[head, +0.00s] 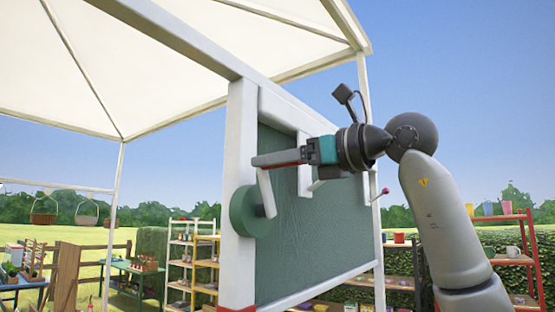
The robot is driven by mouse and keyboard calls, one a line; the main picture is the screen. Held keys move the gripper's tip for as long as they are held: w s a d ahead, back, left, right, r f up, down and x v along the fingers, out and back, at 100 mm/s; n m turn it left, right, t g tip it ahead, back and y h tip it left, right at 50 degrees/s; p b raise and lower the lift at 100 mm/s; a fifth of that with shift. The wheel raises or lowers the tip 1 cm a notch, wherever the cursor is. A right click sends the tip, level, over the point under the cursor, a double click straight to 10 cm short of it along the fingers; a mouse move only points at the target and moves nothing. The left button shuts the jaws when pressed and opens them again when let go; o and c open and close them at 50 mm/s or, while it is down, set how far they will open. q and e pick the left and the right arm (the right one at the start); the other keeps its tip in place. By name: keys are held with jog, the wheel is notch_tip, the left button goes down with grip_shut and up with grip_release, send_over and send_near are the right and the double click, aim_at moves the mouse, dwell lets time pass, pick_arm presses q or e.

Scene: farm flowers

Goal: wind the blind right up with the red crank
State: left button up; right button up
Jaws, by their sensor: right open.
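The dark green blind (318,235) covers most of the opening in the white frame, reaching close to its lower bar. A round green drum (243,213) sits on the frame's left post. A pale crank arm (266,193) rises from the drum's hub. A red strip (284,164), which looks like the crank's handle, lies along the underside of my right gripper's finger. My right gripper (277,160) is open and reaches left to this handle. The handle is partly hidden, and I cannot tell whether the fingers touch it. My left gripper is out of view.
The white post (238,150) and canopy beam (190,38) stand close to my right arm. Shelves with pots (192,260) stand behind at left, and a red rack (515,262) stands at right.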

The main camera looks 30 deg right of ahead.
grip_shut()
dwell(0.4)
dwell(0.9)
